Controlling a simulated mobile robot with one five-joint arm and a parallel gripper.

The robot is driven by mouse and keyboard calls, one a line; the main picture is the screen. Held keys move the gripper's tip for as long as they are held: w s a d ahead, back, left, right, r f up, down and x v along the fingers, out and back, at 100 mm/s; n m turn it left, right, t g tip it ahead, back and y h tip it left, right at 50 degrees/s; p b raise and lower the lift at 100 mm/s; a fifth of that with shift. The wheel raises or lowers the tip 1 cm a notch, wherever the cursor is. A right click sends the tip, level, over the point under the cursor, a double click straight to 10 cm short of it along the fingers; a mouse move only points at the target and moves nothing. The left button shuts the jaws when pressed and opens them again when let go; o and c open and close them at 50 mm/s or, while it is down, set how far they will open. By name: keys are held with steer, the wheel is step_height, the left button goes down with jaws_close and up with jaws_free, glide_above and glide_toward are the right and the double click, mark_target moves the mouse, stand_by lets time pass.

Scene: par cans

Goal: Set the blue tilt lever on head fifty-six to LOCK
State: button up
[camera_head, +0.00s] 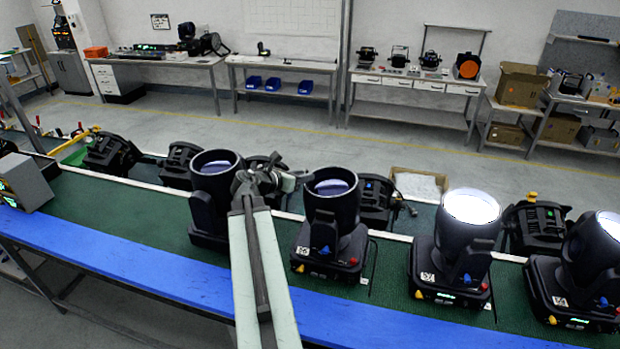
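A row of black moving heads stands on the green bench top. Each has a small white number tag on its base, too small to read surely, so I cannot tell which is head fifty-six. Blue levers show on the middle-left head (333,205) at its blue lever (323,251), on the lit head (467,215) at its blue lever (467,279), and on the far-right head (590,250) at its blue lever (603,302). My gripper (298,181) is raised between the left head (213,180) and the middle-left head, away from the levers. Its fingers are unclear.
More black units stand behind the row, with a cardboard tray (418,185) among them. A blue strip (140,275) runs along the bench's front edge. A grey box (24,182) sits at the left end. A thin vertical post (343,60) rises behind the bench.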

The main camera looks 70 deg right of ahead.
steer(key=shift+b+x, duration=0.45)
steer(key=shift+x, duration=1.5)
jaws_close()
steer(key=shift+a+f, duration=0.1)
